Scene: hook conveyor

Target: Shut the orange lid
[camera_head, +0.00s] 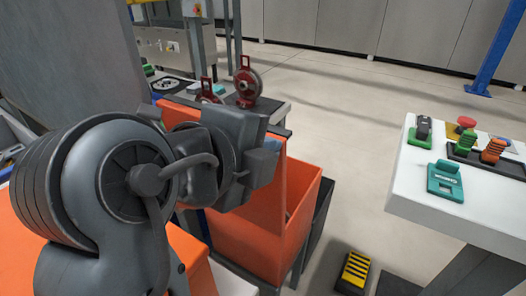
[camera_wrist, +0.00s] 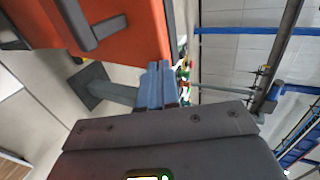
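An orange lid (camera_head: 276,147) stands raised behind my wrist in the head view, partly hidden by it. Below it is an open orange bin (camera_head: 262,243). In the wrist view an orange panel (camera_wrist: 135,28) with a dark handle (camera_wrist: 92,33) fills the upper left; I cannot tell if it is the lid. My gripper's blue-grey fingers (camera_wrist: 162,84) sit close together, apparently shut, with nothing seen between them. They appear just beside the panel's edge; I cannot tell if they touch.
A white table (camera_head: 440,205) at the right holds a teal device (camera_head: 445,181) and several small tools. A yellow-and-black pedal (camera_head: 354,271) lies on the floor. Red pulley hooks (camera_head: 247,82) stand behind the lid.

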